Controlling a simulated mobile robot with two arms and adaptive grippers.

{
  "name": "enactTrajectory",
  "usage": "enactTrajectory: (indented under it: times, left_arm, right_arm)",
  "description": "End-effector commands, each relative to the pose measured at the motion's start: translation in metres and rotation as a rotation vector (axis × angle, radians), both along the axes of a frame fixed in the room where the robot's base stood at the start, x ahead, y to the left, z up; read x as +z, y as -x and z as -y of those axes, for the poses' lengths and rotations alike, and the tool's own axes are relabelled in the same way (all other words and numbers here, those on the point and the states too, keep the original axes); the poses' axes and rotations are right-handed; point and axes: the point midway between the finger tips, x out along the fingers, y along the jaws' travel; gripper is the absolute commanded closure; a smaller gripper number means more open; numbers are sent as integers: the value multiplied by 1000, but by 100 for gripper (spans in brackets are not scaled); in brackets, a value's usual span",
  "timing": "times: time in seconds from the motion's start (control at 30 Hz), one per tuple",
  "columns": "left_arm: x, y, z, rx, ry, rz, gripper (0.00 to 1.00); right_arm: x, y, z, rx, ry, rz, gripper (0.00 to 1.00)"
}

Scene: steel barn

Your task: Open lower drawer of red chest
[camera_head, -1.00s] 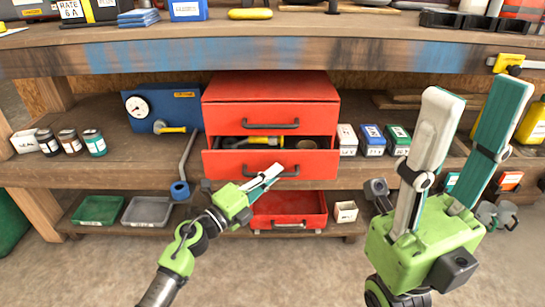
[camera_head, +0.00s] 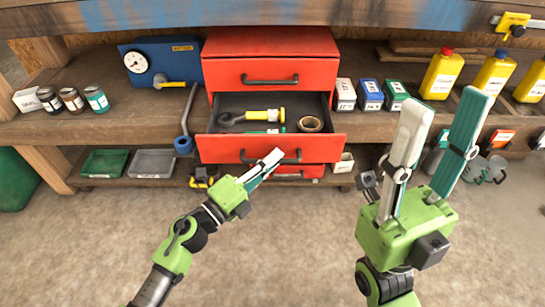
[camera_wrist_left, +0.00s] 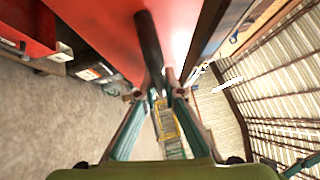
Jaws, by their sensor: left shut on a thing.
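The red chest (camera_head: 290,48) stands on the middle shelf of the bench. Its lower drawer (camera_head: 225,150) is pulled well out, showing a wrench-like tool with a yellow end (camera_head: 255,115), a green item and a roll of tape (camera_head: 310,123) inside. The upper drawer (camera_head: 300,73) is closed. My left gripper (camera_head: 274,160) is shut on the lower drawer's dark handle (camera_head: 290,160); the handle also shows between the fingers in the left wrist view (camera_wrist_left: 150,50). My right gripper (camera_head: 445,115) is raised at the right, open and empty, clear of the chest.
A blue gauge panel (camera_head: 175,60) and several jars (camera_head: 72,99) stand left of the chest. Small boxes (camera_head: 370,94) and yellow bottles (camera_head: 442,73) stand to the right. A red bin (camera_head: 300,172) and trays (camera_head: 150,163) are on the low shelf. The floor in front is clear.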

Motion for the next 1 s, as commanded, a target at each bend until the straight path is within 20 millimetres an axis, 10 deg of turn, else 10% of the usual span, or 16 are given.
enactTrajectory:
  times: [0.13, 0.57, 1.0]
  left_arm:
    - [-1, -1, -1, 2, -1, -1, 83]
    - [-3, 5, -6, 2, -1, -3, 83]
    - [-15, 64, -66, 2, -2, -5, 83]
  right_arm:
    - [0, 0, 0, 0, 0, 0, 60]
    - [0, 0, 0, -1, -1, 0, 60]
    - [0, 0, 0, 0, 0, 0, 60]
